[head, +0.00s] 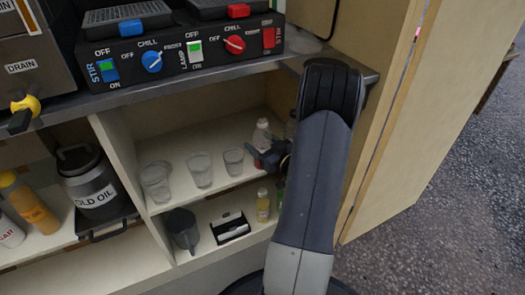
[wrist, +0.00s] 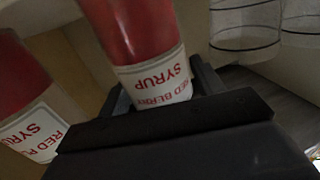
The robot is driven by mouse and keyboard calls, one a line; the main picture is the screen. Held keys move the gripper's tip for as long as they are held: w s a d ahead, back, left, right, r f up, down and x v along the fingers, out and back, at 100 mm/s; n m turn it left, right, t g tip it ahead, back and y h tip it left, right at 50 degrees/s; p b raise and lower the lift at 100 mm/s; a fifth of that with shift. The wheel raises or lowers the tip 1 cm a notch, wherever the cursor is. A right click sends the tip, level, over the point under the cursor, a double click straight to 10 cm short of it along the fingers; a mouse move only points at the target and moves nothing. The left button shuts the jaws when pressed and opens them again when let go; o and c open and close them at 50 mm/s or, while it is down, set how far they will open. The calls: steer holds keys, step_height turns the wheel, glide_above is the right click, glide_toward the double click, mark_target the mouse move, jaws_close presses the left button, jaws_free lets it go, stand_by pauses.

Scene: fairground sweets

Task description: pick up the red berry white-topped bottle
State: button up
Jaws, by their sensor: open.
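A white-topped bottle (head: 262,133) stands on the upper shelf of the cabinet, its lower part partly hidden by my gripper (head: 270,157). In the wrist view a red bottle labelled "RED BERRY SYRUP" (wrist: 135,35) stands between the two fingers of my gripper (wrist: 160,88). The fingers are open on either side of it; I cannot tell whether either touches it. A second red bottle with a similar label (wrist: 20,85) is beside it at the left of the wrist view. The bottle tops are out of the wrist view.
Several clear cups (head: 199,169) stand left of the bottle on the same shelf. The lower shelf holds a dark jug (head: 183,229), a black-and-white box (head: 230,228) and a yellow bottle (head: 263,206). The counter (head: 180,85) overhangs the shelves, and a wooden panel (head: 395,130) stands at the right.

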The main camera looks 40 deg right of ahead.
steer(key=shift+w, duration=0.6)
steer(key=shift+c, duration=0.5)
steer(key=c, duration=0.7)
steer(key=shift+r, duration=0.1)
